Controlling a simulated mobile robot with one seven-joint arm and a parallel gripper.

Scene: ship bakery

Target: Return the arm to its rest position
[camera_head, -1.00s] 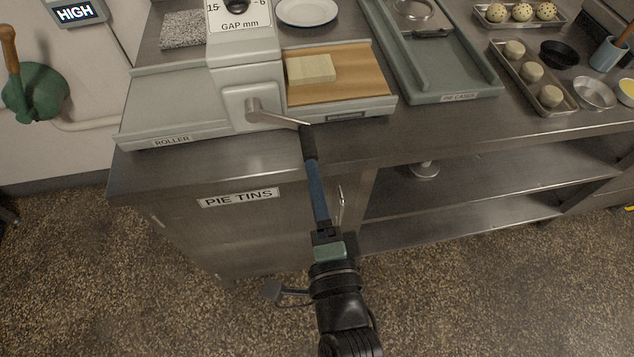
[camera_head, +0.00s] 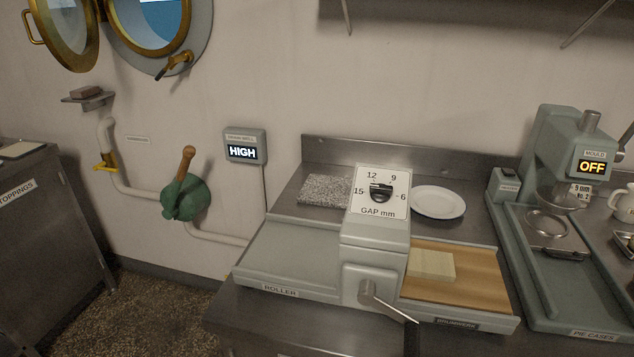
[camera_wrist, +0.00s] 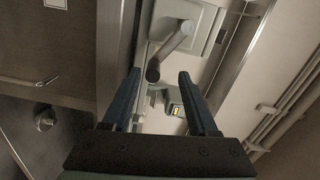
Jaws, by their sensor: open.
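My gripper (camera_wrist: 159,74) shows in the wrist view, with its two dark blue fingers apart. The roller's grey crank handle (camera_wrist: 174,42) is ahead of it, and its dark end lies in the picture between the fingertips. No finger visibly touches it; the depth between them is hard to tell. In the head view the crank (camera_head: 385,300) sticks out from the front of the roller (camera_head: 372,240). My arm and gripper are outside the head view.
A dough slab (camera_head: 431,264) lies on the roller's wooden board (camera_head: 470,290). A white plate (camera_head: 437,202) stands behind it. The mould machine (camera_head: 570,150) stands at right. A green valve with a wooden lever (camera_head: 184,197) is on the wall pipe at left. Floor shows at lower left.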

